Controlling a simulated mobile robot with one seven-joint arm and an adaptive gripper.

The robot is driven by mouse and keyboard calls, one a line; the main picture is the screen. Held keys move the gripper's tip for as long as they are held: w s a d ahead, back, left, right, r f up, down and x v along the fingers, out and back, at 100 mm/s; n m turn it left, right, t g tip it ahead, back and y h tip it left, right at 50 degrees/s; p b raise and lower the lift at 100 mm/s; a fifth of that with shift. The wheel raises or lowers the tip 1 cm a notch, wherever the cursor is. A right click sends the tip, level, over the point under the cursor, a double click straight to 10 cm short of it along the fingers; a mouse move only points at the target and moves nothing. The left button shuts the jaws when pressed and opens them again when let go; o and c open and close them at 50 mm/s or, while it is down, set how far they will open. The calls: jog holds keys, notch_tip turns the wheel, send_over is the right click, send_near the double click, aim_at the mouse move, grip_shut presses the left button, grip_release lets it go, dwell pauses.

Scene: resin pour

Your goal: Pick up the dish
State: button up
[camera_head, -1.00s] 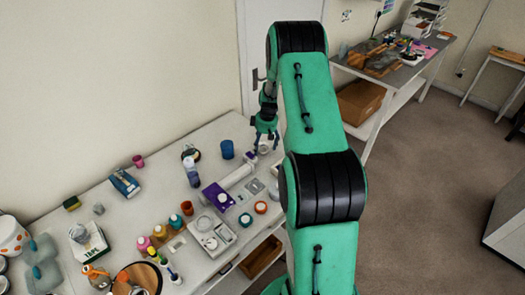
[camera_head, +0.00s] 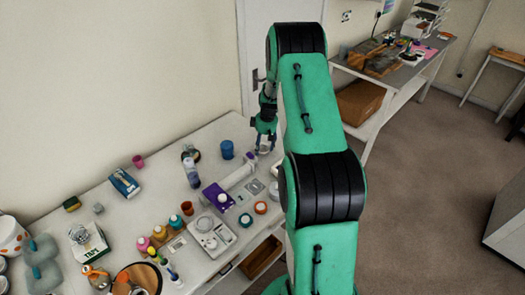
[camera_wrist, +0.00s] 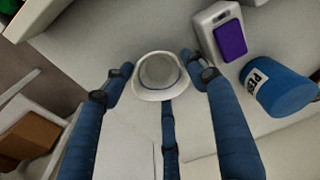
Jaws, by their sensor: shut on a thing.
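The dish (camera_wrist: 158,72) is a small, round, pale dish with a wide rim, seen from above in the wrist view. In the head view the dish (camera_head: 264,151) shows small below my fingertips, near the far end of the long table. My gripper (camera_head: 265,143) points down over it. In the wrist view the blue fingers of my gripper (camera_wrist: 159,75) surround the dish on left, right and near side, shut on its rim. I cannot tell whether the dish is clear of the tabletop.
A blue cup (camera_head: 227,150) stands left of the dish; it also shows in the wrist view (camera_wrist: 282,90). A purple box (camera_head: 217,196), a spray bottle (camera_head: 191,172) and several small jars crowd the table's nearer part. The wall (camera_head: 150,70) runs behind the table.

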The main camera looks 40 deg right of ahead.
jog(key=shift+r, duration=0.1)
notch_tip(320, 180, up, 10)
dwell(0.8)
